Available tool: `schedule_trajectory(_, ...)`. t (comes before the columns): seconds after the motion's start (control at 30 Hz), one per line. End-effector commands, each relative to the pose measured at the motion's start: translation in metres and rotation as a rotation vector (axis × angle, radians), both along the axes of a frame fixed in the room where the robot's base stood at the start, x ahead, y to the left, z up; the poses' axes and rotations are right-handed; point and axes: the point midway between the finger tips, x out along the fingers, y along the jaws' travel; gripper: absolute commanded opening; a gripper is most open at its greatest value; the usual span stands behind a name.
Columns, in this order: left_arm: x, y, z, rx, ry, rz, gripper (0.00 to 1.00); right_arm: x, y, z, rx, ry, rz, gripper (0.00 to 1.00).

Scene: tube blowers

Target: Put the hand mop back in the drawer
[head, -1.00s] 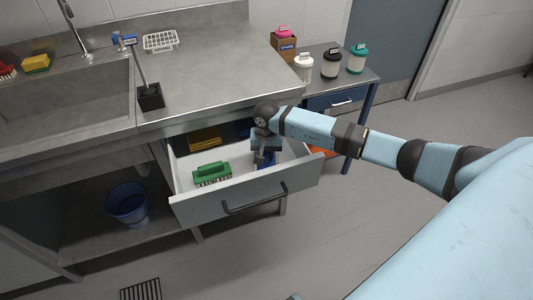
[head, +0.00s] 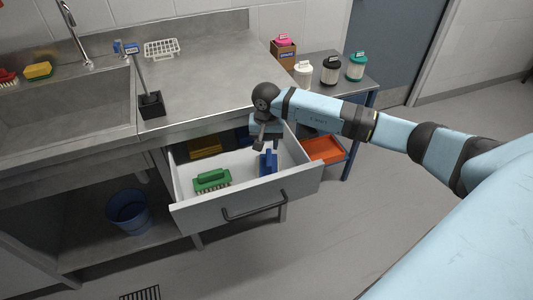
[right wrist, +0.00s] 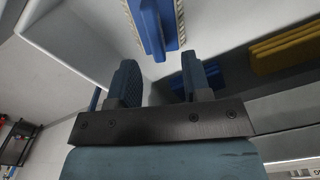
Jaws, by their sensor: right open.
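The drawer (head: 245,197) under the counter is pulled open. A blue brush-like item, which I take to be the hand mop (head: 269,163), lies inside it on the right; it also shows at the top of the right wrist view (right wrist: 152,28) with pale bristles along its edges. My right gripper (head: 265,143) is open and empty, just above and behind the blue item. In the right wrist view its two fingers (right wrist: 161,78) are apart, with a gap between them and the item. My left gripper is not in view.
A green brush (head: 211,181) lies in the drawer's left half, and a yellow item (head: 206,146) sits at its back. A black holder (head: 151,105) with a stick stands on the counter. An orange tray (head: 324,149) is right of the drawer.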

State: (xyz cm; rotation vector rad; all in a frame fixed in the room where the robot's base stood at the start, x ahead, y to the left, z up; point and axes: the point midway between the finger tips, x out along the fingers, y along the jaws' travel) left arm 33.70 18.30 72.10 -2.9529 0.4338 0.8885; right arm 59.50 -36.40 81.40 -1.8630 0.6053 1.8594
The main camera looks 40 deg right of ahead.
Motion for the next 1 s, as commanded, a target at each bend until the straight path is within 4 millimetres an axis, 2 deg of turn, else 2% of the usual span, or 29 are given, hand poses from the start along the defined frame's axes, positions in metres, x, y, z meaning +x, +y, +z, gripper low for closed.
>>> schedule_trajectory(0.1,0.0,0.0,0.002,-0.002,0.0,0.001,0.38,0.0,-0.001,0.02,-0.001,-0.002,0.001,0.44)
schedule_trajectory(0.3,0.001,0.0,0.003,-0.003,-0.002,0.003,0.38,0.0,0.0,0.033,-0.001,0.001,0.0,0.44)
schedule_trajectory(1.0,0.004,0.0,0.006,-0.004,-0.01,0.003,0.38,0.0,0.0,0.033,0.0,0.001,0.0,0.44)
